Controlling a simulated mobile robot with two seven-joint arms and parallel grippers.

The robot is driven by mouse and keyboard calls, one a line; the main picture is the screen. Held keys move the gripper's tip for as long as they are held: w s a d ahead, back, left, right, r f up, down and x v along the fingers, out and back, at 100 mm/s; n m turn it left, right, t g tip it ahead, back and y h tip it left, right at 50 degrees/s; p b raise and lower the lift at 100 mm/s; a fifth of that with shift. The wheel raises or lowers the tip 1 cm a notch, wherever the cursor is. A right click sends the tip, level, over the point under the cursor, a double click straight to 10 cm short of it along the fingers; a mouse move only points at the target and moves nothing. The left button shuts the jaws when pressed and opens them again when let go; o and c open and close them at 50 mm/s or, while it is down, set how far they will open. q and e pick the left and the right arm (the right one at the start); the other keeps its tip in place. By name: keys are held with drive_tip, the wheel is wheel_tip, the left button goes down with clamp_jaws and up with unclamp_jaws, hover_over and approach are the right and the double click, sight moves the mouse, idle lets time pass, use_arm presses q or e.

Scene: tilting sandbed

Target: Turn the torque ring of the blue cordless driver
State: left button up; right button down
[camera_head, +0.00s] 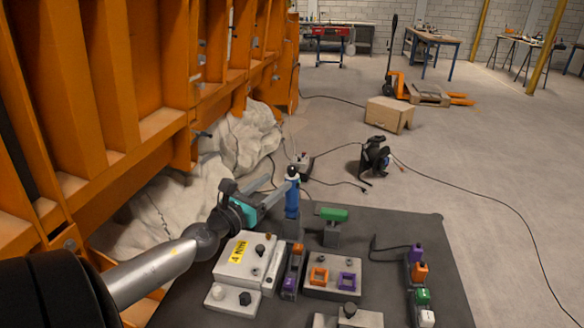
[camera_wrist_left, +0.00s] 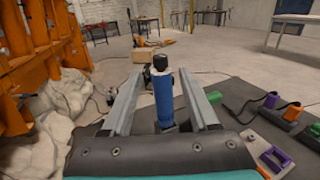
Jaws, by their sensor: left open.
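The blue cordless driver (camera_head: 292,203) stands upright on the dark mat, with a black top part. Its torque ring cannot be made out clearly. My left gripper (camera_head: 285,173) reaches in from the left at the driver's upper part. In the left wrist view the blue driver (camera_wrist_left: 163,98) stands between the two fingers of my left gripper (camera_wrist_left: 159,75), with a gap visible on each side. The gripper is open and holds nothing. The driver's foot is partly hidden in both views. My right gripper is not in view.
On the dark mat (camera_head: 400,222) are a green-topped stand (camera_head: 333,216), a grey block with a yellow label (camera_head: 240,252), a block with orange and purple frames (camera_head: 333,277), and a row of coloured pieces (camera_head: 420,271). Orange frames (camera_head: 110,70) rise at left. Cables cross the floor.

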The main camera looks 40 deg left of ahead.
sight(289, 172)
use_arm(q)
drive_tip(key=shift+w+a, duration=0.25)
drive_tip(key=shift+w, duration=1.8)
drive_tip(key=shift+w+a, duration=0.2)
drive_tip(key=shift+w, duration=1.8)
clamp_jaws()
